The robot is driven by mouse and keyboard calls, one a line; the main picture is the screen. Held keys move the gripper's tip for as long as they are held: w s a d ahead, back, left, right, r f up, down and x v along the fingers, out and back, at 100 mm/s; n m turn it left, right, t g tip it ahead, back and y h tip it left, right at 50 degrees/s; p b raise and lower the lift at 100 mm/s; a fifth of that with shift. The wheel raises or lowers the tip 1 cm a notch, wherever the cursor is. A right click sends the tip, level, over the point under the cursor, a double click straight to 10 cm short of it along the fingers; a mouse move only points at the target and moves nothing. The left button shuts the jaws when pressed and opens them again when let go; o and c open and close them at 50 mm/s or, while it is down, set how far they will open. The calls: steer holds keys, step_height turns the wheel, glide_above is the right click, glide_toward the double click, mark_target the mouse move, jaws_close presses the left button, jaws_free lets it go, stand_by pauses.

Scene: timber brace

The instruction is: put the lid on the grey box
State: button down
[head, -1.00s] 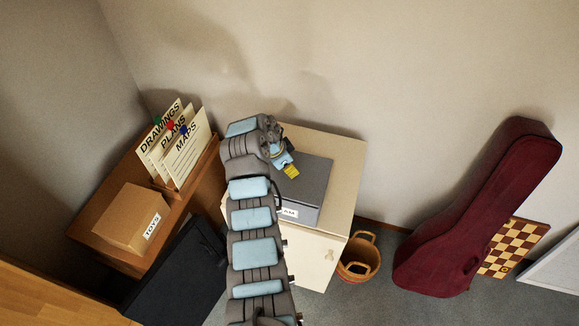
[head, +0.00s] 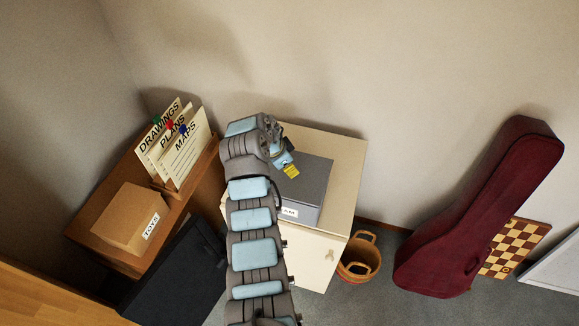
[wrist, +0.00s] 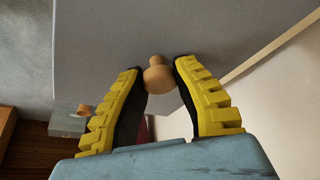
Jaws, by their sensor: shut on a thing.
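The grey box (head: 311,205) stands on a cream cabinet in the head view, with a white label on its front, partly hidden by my arm. A flat grey lid (wrist: 220,30) with a round wooden knob (wrist: 157,78) fills the upper wrist view. My gripper (wrist: 160,70) has its yellow-backed fingers on either side of the knob, shut on it. In the head view my gripper (head: 291,170) is at the left part of the box's top. I cannot tell whether the lid rests fully on the box or sits slightly above it.
The cream cabinet (head: 345,150) has bare top behind and right of the box. A brown cabinet with a cardboard box (head: 131,218) and upright folders (head: 185,150) stands left. A basket (head: 358,258) and a red instrument case (head: 480,215) are right. A wooden knob-like piece (wrist: 84,110) shows lower left.

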steer(key=shift+f+b, duration=0.45)
steer(key=shift+b, duration=0.15)
steer(key=c, duration=0.9)
jaws_free()
steer(key=shift+o, duration=0.2)
steer(key=shift+r, duration=0.1)
steer(key=shift+r, duration=3.45)
